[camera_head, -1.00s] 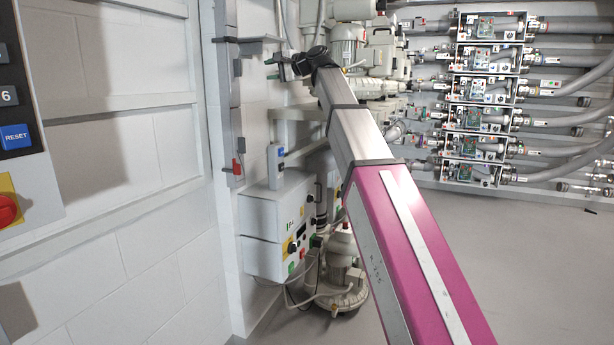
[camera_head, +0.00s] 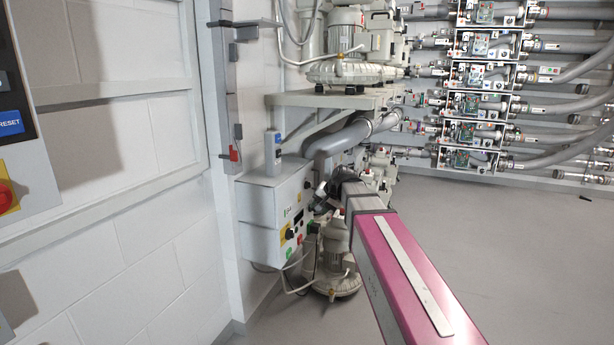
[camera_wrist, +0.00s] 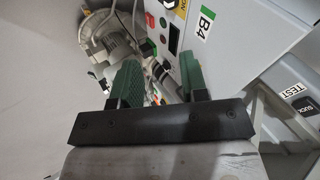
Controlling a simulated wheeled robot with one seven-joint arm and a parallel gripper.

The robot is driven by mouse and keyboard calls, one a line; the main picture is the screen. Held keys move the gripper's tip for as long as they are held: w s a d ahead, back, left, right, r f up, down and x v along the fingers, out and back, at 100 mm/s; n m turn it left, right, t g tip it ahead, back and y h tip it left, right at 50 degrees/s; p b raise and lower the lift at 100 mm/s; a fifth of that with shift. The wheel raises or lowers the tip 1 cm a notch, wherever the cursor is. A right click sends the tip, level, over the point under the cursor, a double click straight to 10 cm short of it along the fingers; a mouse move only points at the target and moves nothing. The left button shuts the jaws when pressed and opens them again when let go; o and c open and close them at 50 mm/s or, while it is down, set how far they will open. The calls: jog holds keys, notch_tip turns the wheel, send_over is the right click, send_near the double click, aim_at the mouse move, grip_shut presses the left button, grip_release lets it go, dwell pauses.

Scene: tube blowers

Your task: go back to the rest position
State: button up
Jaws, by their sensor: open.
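My gripper (camera_wrist: 158,85) shows in the wrist view with two green fingers spread apart and nothing between them. In the head view my pink and grey arm reaches forward, and its far end is low, in front of the right side of a grey-white control box (camera_head: 262,218). The fingers themselves are hard to make out there. In the wrist view the box (camera_wrist: 240,40), with a B4 label and coloured buttons, lies just beyond and to the right of the fingers. I cannot tell whether they touch it.
A blower (camera_head: 345,45) stands on a wall shelf (camera_head: 300,98) above my arm's end. Another blower (camera_head: 335,280) stands on the floor below the box. Racks of tube valves (camera_head: 485,75) line the back wall. A panel with a blue RESET button (camera_head: 10,122) is at left.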

jog(key=s+d+f+n+g+h, duration=0.1)
jog(key=s+d+f+g+h, duration=0.1)
jog(key=s+d+f, duration=0.5)
jog(key=s+d+f+n+g+h, duration=0.2)
jog(key=s+d+f, duration=0.5)
jog(key=s+f, duration=0.8)
notch_tip(320, 180, down, 3)
jog(key=shift+d+r+g+h, duration=0.2)
jog(key=shift+g+h, duration=0.2)
jog(key=shift+h, duration=0.3)
